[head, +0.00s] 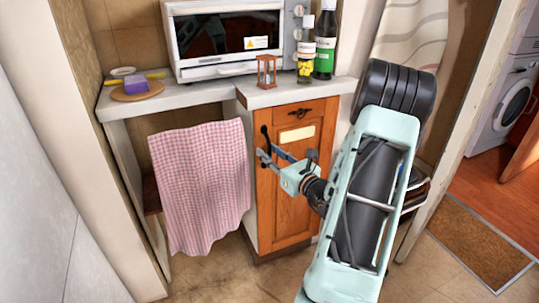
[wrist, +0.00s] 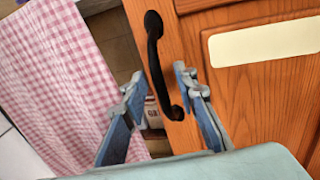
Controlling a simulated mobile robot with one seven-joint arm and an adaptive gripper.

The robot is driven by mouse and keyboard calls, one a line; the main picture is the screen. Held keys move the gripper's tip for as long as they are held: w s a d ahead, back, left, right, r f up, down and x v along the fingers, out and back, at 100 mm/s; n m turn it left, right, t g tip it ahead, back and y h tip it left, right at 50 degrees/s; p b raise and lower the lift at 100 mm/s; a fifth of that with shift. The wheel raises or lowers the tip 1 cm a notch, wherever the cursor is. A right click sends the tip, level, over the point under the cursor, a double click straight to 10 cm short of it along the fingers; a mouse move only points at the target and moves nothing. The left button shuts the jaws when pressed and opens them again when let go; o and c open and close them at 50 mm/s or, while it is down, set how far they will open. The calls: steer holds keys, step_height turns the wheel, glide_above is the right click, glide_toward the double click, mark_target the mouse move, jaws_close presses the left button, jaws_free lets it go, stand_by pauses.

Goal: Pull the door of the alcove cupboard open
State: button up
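The alcove cupboard's orange wooden door (head: 290,205) stands below the counter and looks shut. It fills the right of the wrist view (wrist: 265,105). Its dark, curved upright handle (wrist: 154,50) is near the door's left edge; part of the handle (head: 264,131) shows in the head view just above the fingers. My gripper (head: 268,157) is in front of the upper left of the door. In the wrist view my gripper (wrist: 159,77) is open, one finger on each side of the handle. I cannot tell whether either finger touches it.
A pink checked cloth (head: 201,185) hangs left of the cupboard, close to the left finger. Floor shows below.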

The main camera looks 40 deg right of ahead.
jaws_close()
stand_by(0.5)
